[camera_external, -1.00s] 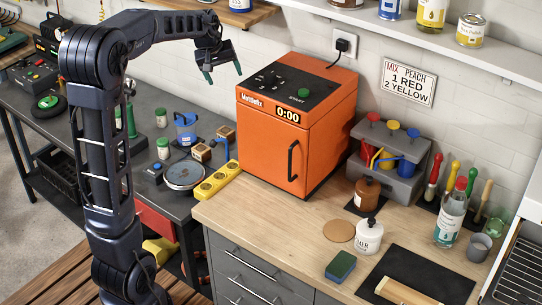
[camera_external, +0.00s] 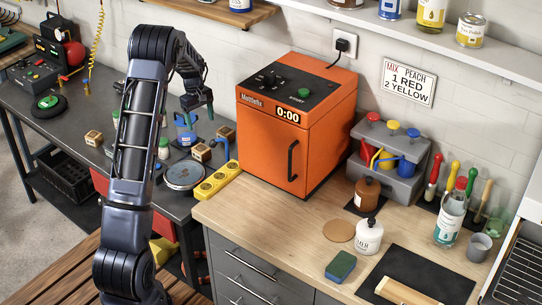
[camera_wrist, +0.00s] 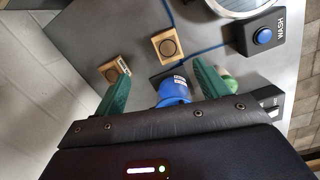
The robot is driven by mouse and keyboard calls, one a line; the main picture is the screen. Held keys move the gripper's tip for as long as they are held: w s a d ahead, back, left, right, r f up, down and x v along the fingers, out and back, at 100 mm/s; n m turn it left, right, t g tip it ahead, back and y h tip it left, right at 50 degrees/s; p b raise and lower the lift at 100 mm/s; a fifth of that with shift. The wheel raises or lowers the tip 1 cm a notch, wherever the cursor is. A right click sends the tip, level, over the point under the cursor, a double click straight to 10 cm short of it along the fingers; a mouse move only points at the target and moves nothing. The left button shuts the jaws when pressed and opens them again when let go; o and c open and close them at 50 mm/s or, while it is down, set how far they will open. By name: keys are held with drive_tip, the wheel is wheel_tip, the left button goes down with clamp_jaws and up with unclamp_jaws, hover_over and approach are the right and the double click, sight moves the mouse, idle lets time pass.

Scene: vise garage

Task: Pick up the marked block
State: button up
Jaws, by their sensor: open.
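Several small wooden blocks with dark marks are on the grey bench. In the external view one is at the left (camera_external: 93,138), one in the middle (camera_external: 201,152) and one farther back (camera_external: 226,133). The wrist view shows two, a middle block (camera_wrist: 167,46) and a left block (camera_wrist: 114,68), each with a dark round mark on top. I cannot tell which is the marked block.
A blue cable runs beside the middle block. A yellow strip (camera_external: 218,181) and the orange machine (camera_external: 295,130) stand to the right.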

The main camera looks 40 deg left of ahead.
sight(201, 148)
drive_tip(key=f, duration=0.1)
drive_tip(key=a+f, duration=0.1)
drive_tip(key=f, duration=0.1)
drive_tip(key=shift+s+a+n, duration=0.15)
drive_tip(key=shift+a+n, duration=0.05)
drive_tip(key=shift+n, duration=0.1)
drive_tip(key=f, duration=0.5)
drive_tip(key=shift+d+f, duration=0.2)
drive_tip(key=shift+d, duration=0.15)
drive_tip(key=shift+s+d+f, duration=0.1)
drive_tip(key=shift+d+f, duration=0.05)
drive_tip(key=shift+f, duration=0.7)
drive_tip(key=shift+s+d+f, duration=0.1)
drive_tip(key=shift+s+f, duration=0.05)
drive_tip(key=shift+f, duration=0.7)
drive_tip(key=shift+s+d+f, duration=0.1)
drive_tip(key=shift+d+f, duration=0.05)
drive_tip(key=shift+f, duration=0.7)
drive_tip(key=shift+c, duration=0.4)
drive_tip(key=c, duration=1)
